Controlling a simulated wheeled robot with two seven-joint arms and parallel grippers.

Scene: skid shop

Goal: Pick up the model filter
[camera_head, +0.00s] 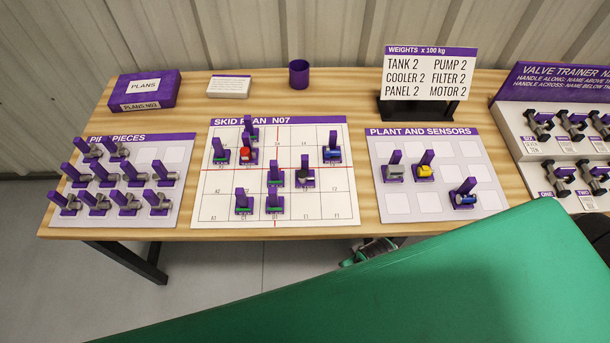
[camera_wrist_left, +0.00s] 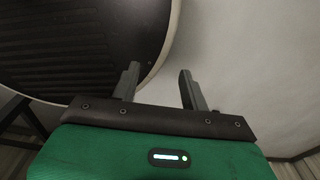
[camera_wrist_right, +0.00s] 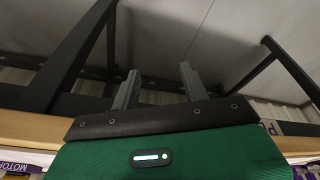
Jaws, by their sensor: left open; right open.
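On the plant and sensors board (camera_head: 405,207) in the head view stand a grey piece (camera_head: 394,172), a yellow piece (camera_head: 425,170) and a blue piece (camera_head: 465,195), each with a purple upright tab. I cannot tell which piece is the filter. The skid plan board (camera_head: 325,205) holds several more pieces, including a red one (camera_head: 246,153), a blue one (camera_head: 332,154) and a dark one (camera_head: 304,175). My left gripper (camera_wrist_left: 159,72) and right gripper (camera_wrist_right: 159,72) are open and empty in their wrist views, away from the pieces.
A pipe pieces board (camera_head: 175,155) lies at left. A plans box (camera_head: 143,90), purple cup (camera_head: 299,73) and weights sign (camera_head: 430,70) stand behind. A valve trainer (camera_head: 510,115) is at right. My green arm covers the lower right. The right wrist view shows black table legs (camera_wrist_right: 75,55).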

